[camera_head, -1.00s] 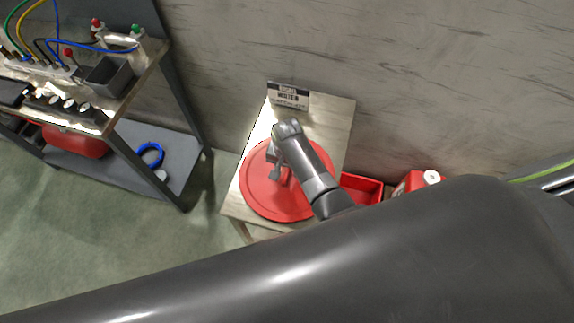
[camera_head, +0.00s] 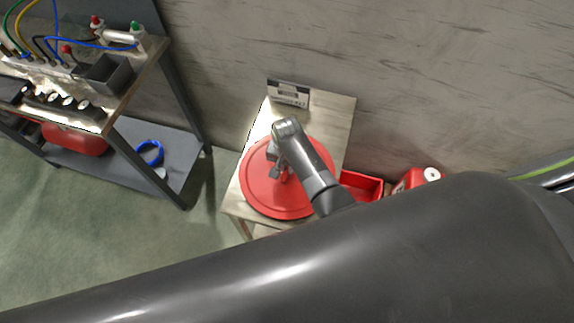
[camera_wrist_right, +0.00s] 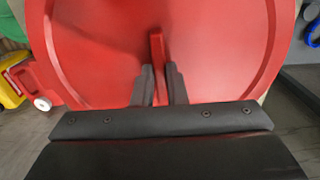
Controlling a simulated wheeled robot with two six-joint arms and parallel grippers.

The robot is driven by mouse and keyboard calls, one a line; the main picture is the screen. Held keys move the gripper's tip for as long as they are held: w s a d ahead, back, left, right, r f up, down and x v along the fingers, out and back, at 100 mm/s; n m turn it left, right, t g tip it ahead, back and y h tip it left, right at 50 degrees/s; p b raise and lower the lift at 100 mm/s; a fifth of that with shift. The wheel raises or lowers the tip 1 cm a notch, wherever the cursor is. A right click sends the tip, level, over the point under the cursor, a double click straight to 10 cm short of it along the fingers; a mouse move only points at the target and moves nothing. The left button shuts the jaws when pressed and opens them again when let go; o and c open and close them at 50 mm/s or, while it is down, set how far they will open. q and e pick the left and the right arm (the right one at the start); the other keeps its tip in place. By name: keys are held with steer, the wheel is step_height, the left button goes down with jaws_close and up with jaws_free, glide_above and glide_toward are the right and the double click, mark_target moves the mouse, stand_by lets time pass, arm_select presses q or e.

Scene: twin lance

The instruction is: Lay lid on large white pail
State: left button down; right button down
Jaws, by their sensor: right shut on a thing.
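The round red lid (camera_head: 262,187) shows in the head view over a small light table (camera_head: 335,125). It also fills most of the right wrist view (camera_wrist_right: 100,60). My right gripper (camera_head: 279,174) is over the lid's middle. In the right wrist view its two dark fingers (camera_wrist_right: 162,85) are shut on the lid's upright red handle (camera_wrist_right: 157,50). Whether the lid touches the table is hard to tell. No white pail can be made out in either view. My left gripper is not in view.
A sign (camera_head: 288,94) stands at the table's back edge. A red bin (camera_head: 362,187) and a red container (camera_head: 413,180) are to the right of the table. A metal workbench (camera_head: 125,70) with cables and a lower shelf (camera_head: 180,150) stands at left. My dark arm covers the bottom of the head view.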

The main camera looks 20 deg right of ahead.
steer(key=shift+r+p, duration=2.2)
steer(key=shift+p, duration=0.15)
steer(key=shift+r, duration=0.75)
steer(key=shift+s, duration=0.1)
